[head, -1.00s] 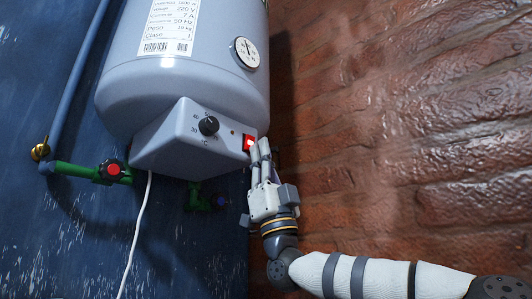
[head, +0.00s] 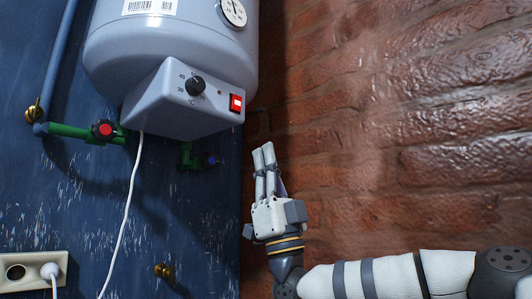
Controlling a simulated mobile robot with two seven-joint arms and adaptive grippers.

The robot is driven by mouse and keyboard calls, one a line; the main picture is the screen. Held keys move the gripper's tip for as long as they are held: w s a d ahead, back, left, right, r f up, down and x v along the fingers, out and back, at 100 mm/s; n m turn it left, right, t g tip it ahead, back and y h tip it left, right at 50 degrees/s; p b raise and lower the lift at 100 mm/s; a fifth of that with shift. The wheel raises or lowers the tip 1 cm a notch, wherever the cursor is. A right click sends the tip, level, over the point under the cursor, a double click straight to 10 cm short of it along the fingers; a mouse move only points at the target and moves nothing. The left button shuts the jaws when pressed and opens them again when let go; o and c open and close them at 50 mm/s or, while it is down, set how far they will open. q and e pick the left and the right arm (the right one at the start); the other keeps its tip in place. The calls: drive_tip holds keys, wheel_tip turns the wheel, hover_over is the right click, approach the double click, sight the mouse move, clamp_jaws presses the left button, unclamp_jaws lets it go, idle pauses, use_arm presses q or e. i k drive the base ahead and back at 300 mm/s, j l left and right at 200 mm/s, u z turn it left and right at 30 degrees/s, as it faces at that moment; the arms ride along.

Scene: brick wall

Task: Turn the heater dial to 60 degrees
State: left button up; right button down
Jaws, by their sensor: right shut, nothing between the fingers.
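The heater (head: 165,50) is a grey tank on the blue wall with a sloped control box (head: 160,113) at its bottom. The black round dial (head: 195,86) sits on the box's front face, with small scale marks around it too small to read fully. A lit red switch (head: 236,103) is to the right of the dial. My right gripper (head: 263,151) is shut and empty. It points up, below and to the right of the switch, apart from the heater in the picture. My left gripper is not in view.
A round gauge (head: 233,11) is on the tank. Green pipes with a red valve knob (head: 103,130) and a blue valve knob (head: 209,160) are below the heater. A white cable (head: 128,205) hangs down. A socket (head: 35,271) is at lower left. The brick wall (head: 400,120) bounds the right.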

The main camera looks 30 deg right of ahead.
sight(195, 85)
drive_tip(key=k, duration=1)
